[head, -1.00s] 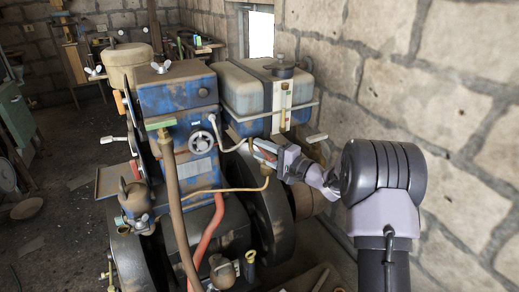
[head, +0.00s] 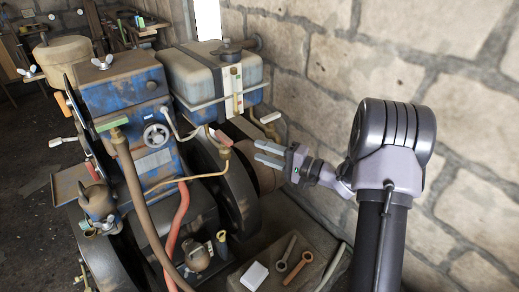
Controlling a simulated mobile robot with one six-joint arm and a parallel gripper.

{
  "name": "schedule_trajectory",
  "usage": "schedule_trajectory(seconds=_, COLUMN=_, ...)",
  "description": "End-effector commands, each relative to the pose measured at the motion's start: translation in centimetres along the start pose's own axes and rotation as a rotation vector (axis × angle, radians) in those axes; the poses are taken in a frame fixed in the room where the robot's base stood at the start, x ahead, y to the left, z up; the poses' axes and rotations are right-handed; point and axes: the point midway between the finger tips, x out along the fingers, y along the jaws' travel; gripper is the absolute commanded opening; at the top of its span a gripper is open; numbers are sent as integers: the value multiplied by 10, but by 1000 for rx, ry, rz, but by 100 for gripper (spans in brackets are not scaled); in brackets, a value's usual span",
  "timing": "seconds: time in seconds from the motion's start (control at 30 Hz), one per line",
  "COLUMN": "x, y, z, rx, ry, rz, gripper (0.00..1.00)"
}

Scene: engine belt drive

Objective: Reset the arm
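My gripper (head: 262,153) is at the middle of the head view, pointing left, beside the engine (head: 130,110) and in front of its belt wheel side. Its two fingers look parallel with a gap between them, and nothing shows between them. My arm comes up from the lower right and bends at a large dark joint near the stone wall.
The blue engine with its tank (head: 205,75) fills the left and middle. A stone wall (head: 440,50) closes the right side.

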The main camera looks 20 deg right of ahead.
Motion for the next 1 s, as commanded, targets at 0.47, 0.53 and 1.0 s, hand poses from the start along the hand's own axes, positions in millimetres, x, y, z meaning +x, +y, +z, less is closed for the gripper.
schedule_trajectory(seconds=0.47, x=5, y=-9, z=-6, rx=-38, ry=36, rz=14, gripper=36)
schedule_trajectory(seconds=0.53, x=16, y=-35, z=-22, rx=-152, ry=150, rz=63, gripper=36)
schedule_trajectory(seconds=1.0, x=-123, y=-102, z=190, rx=-591, ry=281, rz=1075, gripper=36)
